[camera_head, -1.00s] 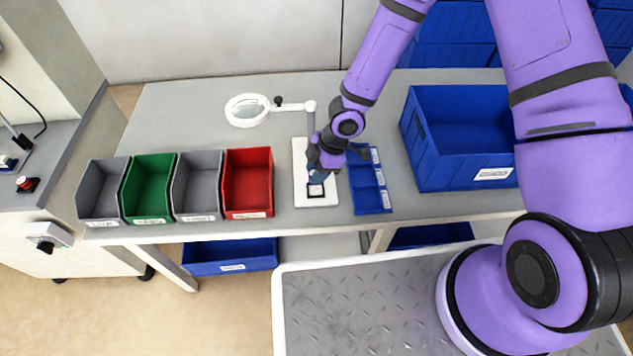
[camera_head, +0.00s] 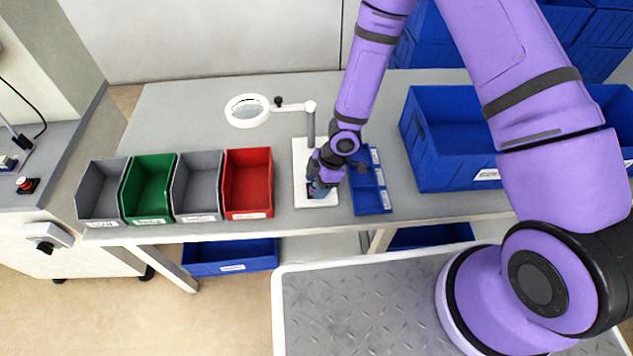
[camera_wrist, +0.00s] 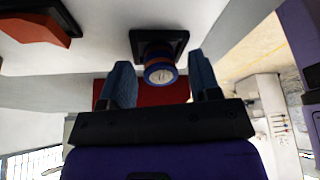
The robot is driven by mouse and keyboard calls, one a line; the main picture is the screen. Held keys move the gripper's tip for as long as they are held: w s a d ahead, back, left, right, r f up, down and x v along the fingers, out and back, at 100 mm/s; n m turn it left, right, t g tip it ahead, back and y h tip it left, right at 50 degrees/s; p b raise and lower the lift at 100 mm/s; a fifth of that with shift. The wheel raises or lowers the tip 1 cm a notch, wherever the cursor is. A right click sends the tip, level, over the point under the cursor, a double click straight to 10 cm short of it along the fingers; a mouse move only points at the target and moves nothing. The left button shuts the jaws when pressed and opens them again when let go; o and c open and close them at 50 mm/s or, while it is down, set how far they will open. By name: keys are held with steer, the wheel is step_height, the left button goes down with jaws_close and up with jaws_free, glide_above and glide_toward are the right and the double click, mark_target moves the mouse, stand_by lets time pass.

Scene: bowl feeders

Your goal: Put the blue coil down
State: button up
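The blue coil (camera_wrist: 159,64) shows in the wrist view, with a copper-coloured band and a pale round end face. It stands against a black square frame (camera_wrist: 176,38) on the white board (camera_head: 302,160). My gripper (camera_wrist: 163,80) has its two blue fingers apart, one on each side of the coil, with a gap visible on both sides. In the head view my gripper (camera_head: 318,190) is low over the front part of the white board.
A blue divided tray (camera_head: 371,202) lies close to the right of the board. A red bin (camera_head: 248,182) stands to the left, beside grey and green bins. A magnifier lamp (camera_head: 247,110) stands behind the board. A large blue crate (camera_head: 425,160) is at the right.

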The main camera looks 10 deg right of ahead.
steer(key=shift+r, duration=0.15)
steer(key=v, duration=1.2)
stand_by(0.6)
steer(key=shift+d, duration=0.1)
steer(key=d+r+m+t+h, duration=0.25)
steer(key=d+r+m, duration=0.25)
steer(key=d+r, duration=0.5)
steer(key=d+r+m+t+h, duration=0.1)
steer(key=d+r+m+h, duration=0.5)
steer(key=r, duration=0.7)
steer(key=s+d+r+m+t+y, duration=0.2)
steer(key=s+r+m, duration=0.7)
steer(key=s+r, duration=0.9)
steer(key=shift+s+d+m+t+y, duration=0.35)
steer(key=shift+s+d+y, duration=0.45)
steer(key=shift+d+y, duration=0.3)
